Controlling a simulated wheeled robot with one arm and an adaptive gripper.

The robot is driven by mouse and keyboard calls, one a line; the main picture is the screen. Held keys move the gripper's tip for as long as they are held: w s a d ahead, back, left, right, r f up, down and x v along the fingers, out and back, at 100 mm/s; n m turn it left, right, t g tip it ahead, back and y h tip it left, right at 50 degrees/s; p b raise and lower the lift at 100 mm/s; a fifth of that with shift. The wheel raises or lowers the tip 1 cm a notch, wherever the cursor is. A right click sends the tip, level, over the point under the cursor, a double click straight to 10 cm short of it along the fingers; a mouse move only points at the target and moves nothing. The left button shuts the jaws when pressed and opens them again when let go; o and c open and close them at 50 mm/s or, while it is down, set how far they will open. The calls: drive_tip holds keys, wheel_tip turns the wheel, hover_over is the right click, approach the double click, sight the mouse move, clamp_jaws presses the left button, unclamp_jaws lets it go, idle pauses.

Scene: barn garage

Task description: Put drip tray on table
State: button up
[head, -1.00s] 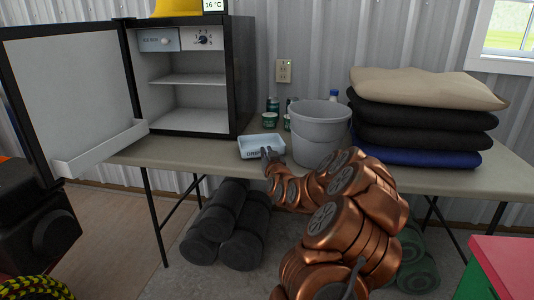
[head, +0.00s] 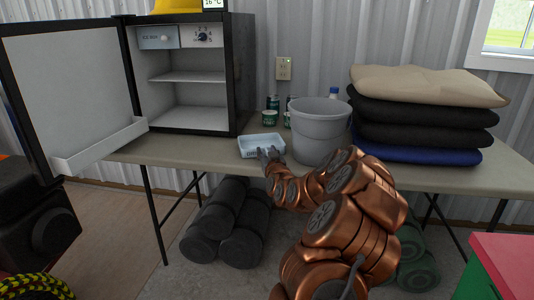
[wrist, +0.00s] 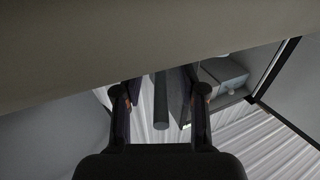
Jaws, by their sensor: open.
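The drip tray (head: 258,141) is a small, shallow, pale white tray with lettering on its front. In the head view it sits on the table (head: 190,153) near the front edge, left of the grey bucket. My gripper (head: 266,153) is at the tray's front side, overlapping it in the picture; I cannot tell whether it touches. In the wrist view my gripper (wrist: 161,92) has its two fingers apart, open. A broad beige surface crosses the top of that view, and I cannot tell what it is. The gripper hides part of the tray's front.
A grey bucket (head: 320,133) stands close right of the tray, with green cans (head: 270,117) behind. Stacked cushions (head: 425,115) fill the table's right. An open small fridge (head: 190,80) stands at the left, its door (head: 75,95) swung out. Dark rolls (head: 230,225) lie below.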

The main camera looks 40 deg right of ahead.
drive_tip(key=v, duration=0.7)
drive_tip(key=shift+s, duration=0.2)
idle(0.4)
drive_tip(key=shift+a, duration=0.1)
